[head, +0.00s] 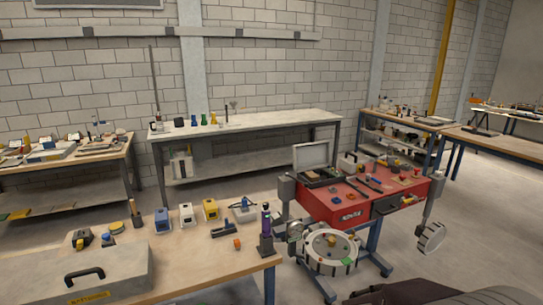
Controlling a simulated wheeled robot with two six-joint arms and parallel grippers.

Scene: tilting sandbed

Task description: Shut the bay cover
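A red bench-like unit (345,208) stands right of the middle. At its back left is an open dark-lined case with a grey lid (311,155) standing raised. On its front right is a dark recess or drawer (391,204); I cannot tell whether it is open. No part is clearly marked as the bay cover, so I cannot tell which it is. A round pale tray (322,256) with small coloured pieces sits low at the unit's front left. Neither of my grippers is in view.
A wooden table (190,250) at the front left holds a grey case with a black handle (95,274), small yellow, white and blue devices and tools. A grey disc (431,238) hangs at the unit's right. Workbenches line the wall. Floor right of the unit is clear.

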